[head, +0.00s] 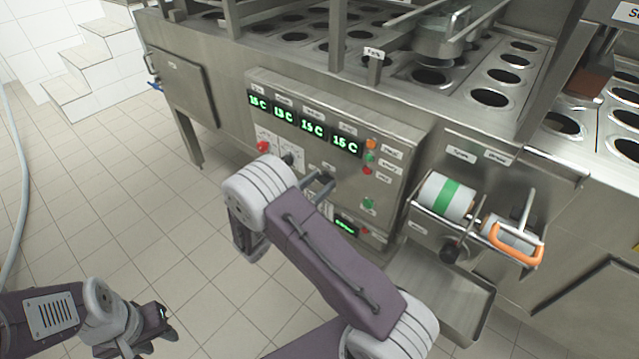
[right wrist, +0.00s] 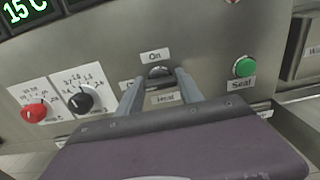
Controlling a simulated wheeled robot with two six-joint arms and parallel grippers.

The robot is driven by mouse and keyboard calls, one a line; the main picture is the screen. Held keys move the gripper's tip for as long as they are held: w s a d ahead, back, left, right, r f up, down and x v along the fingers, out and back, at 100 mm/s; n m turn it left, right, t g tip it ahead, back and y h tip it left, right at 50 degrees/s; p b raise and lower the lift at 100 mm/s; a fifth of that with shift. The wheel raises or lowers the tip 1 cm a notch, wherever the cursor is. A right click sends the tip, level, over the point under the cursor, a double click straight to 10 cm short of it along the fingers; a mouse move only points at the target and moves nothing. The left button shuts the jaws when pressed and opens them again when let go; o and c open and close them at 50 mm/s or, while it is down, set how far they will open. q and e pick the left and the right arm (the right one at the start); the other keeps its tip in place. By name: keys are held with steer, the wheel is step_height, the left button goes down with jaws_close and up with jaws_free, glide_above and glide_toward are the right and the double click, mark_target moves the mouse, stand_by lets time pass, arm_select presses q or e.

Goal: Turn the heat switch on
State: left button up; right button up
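The heat switch (right wrist: 158,72) is a small dark grey switch on the steel control panel. It sits in the right wrist view under a label reading "On" and above a label that seems to read "Heat" (right wrist: 165,98). My right gripper (right wrist: 157,86) is open, with one finger on each side of the switch. Whether the fingers touch it I cannot tell. In the head view my right gripper (head: 320,186) is at the panel's lower middle, and the switch is hard to make out there. My left gripper (head: 160,325) hangs low at the left over the floor, away from the panel.
A red knob (right wrist: 34,112) and a black knob (right wrist: 80,101) are left of the switch. A green button (right wrist: 244,67) labelled "Seal" is to its right. Green temperature displays (head: 312,127) are above. A roll with a green band (head: 447,196) sticks out at the right.

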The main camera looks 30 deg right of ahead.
steer(key=c, duration=0.3)
steer(key=shift+c, duration=0.2)
steer(key=shift+m, duration=0.3)
steer(key=m+b, duration=0.1)
steer(key=m, duration=0.3)
steer(key=shift+s+f, duration=0.1)
steer(key=shift+f, duration=0.05)
steer(key=m+b, duration=0.1)
steer(key=m, duration=0.3)
steer(key=shift+f+m+b, duration=0.15)
steer(key=shift+m+b, duration=0.15)
steer(key=shift+b, duration=0.1)
steer(key=shift+s+m+b, duration=0.1)
steer(key=shift+m+b, duration=3.45)
steer(key=shift+m, duration=0.85)
